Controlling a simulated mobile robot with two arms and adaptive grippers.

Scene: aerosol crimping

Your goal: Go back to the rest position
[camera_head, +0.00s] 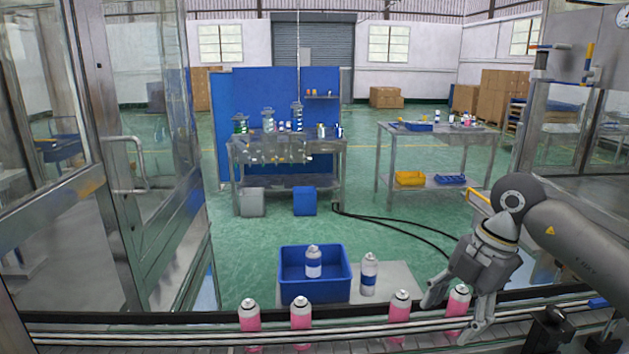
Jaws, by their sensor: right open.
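My right gripper (453,318) comes in from the right and points down over the conveyor. Its fingers are spread apart. A pink and white aerosol can (459,302) shows between the fingers and is partly covered by them; I cannot tell whether they touch it. Another pink can (400,308) stands on the conveyor just left of the gripper. My left gripper is not in view.
Two more pink cans (249,318) stand further left on the conveyor (170,334). A glass door (150,150) stands at left.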

